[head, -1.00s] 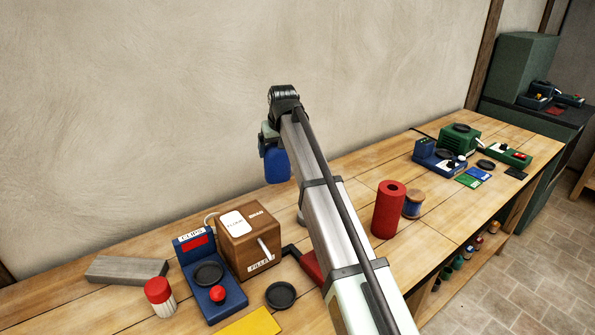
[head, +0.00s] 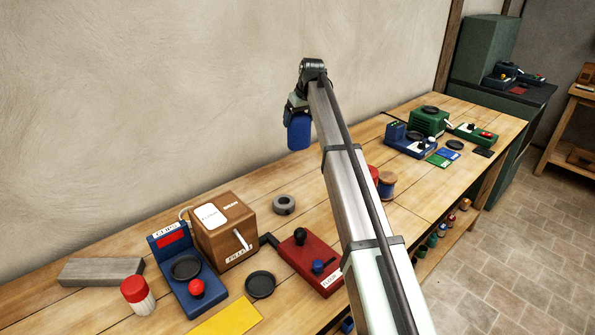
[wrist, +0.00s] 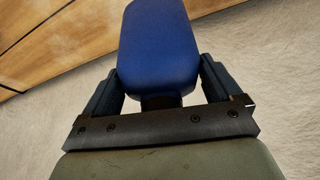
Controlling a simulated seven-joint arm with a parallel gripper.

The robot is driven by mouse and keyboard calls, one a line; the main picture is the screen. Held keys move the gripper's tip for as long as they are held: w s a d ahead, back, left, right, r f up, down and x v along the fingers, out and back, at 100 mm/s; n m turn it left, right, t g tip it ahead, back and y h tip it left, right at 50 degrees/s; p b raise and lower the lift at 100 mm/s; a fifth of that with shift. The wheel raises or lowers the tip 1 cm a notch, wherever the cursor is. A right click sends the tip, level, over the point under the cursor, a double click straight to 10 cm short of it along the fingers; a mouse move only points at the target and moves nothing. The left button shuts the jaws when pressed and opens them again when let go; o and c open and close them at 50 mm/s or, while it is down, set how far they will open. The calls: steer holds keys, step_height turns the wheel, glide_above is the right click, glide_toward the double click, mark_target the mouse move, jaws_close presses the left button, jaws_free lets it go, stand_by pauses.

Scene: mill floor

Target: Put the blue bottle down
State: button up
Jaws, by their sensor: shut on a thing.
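The blue bottle (head: 299,132) hangs below my gripper (head: 297,108) in the head view, in front of the wall. In the wrist view the blue bottle (wrist: 160,50) sits between the two dark fingers of my gripper (wrist: 160,88), which are shut on it near its dark neck. The bottle's body points away from the gripper. It appears held above the bench (head: 300,220), with no contact to the bench visible. The gripper's fingertips are small and partly hidden in the head view.
On the bench stand a wooden box (head: 222,236), a blue scale (head: 186,275), a red device (head: 303,258), a grey ring (head: 284,204) and a red-capped jar (head: 137,294). A red cylinder (head: 374,175) is partly behind my arm. Blue and green devices stand farther right. Bare bench shows behind the ring.

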mark_target(303, 127)
steer(key=shift+a+n+y, duration=0.3)
steer(key=shift+n, duration=0.7)
steer(key=shift+s+f+g, duration=0.1)
steer(key=shift+f+g, duration=0.1)
steer(key=shift+g, duration=0.1)
steer(key=shift+f, duration=4.75)
steer(key=shift+f, duration=0.15)
steer(key=o, duration=1.6)
steer(key=v, duration=1.2)
